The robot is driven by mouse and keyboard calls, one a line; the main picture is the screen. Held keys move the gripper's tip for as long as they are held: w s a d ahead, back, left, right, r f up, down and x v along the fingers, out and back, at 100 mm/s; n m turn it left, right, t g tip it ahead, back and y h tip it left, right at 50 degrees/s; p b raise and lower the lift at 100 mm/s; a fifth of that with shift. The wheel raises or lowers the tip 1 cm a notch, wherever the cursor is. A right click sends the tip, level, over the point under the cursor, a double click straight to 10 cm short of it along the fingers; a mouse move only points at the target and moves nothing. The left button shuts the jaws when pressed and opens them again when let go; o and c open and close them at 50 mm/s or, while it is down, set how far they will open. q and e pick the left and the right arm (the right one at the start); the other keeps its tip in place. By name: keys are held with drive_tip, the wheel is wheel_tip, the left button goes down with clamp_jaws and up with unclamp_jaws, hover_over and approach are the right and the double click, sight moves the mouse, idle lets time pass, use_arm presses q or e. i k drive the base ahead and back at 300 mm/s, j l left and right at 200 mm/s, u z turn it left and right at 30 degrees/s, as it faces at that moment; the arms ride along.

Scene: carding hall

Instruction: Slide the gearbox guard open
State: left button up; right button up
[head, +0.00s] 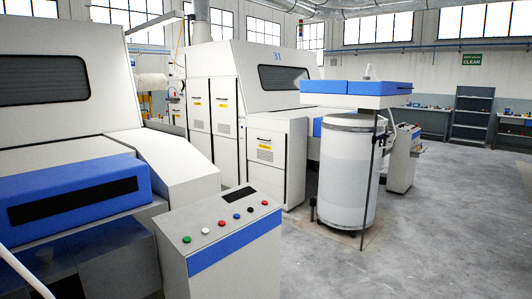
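I cannot tell for sure which panel is the gearbox guard. The white carding machine (275,75) marked 31 has tall closed doors (198,112) with small dark handles and yellow labels. A lower white cabinet (271,141) at its near corner also has a dark handle and a yellow label, and its front looks closed. Neither of my grippers shows in the head view.
A control box (220,226) with coloured buttons stands in the near foreground. Another white machine with a blue cover (65,205) fills the left. A white can (347,175) stands under a blue-topped coiler head (356,90). The grey floor (450,230) at right is clear.

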sight(265, 147)
drive_tip(key=i+z, duration=0.2)
drive_tip(key=i, duration=0.3)
drive_tip(key=i+z, duration=0.2)
drive_tip(key=i, duration=0.25)
drive_tip(key=i+j+z, duration=0.2)
drive_tip(key=i, duration=0.3)
drive_tip(key=i+l+z, duration=0.3)
drive_tip(key=i, duration=0.8)
drive_tip(key=i+z, duration=0.3)
drive_tip(key=i, duration=0.8)
drive_tip(key=i+j+u, duration=0.15)
drive_tip(key=i+u, duration=1.05)
drive_tip(key=i+l+u, duration=0.2)
drive_tip(key=u, duration=0.2)
drive_tip(key=i+j+u, duration=0.1)
drive_tip(key=i+u, duration=0.35)
drive_tip(key=i, duration=0.15)
drive_tip(key=i+l+u, duration=0.1)
drive_tip(key=i+u, duration=0.3)
drive_tip(key=i, duration=0.15)
drive_tip(key=i+j+z, duration=0.1)
drive_tip(key=i+z, duration=0.25)
drive_tip(key=i, duration=0.15)
drive_tip(key=i+j+z, duration=0.2)
drive_tip(key=i+z, duration=0.2)
drive_tip(key=i, duration=0.15)
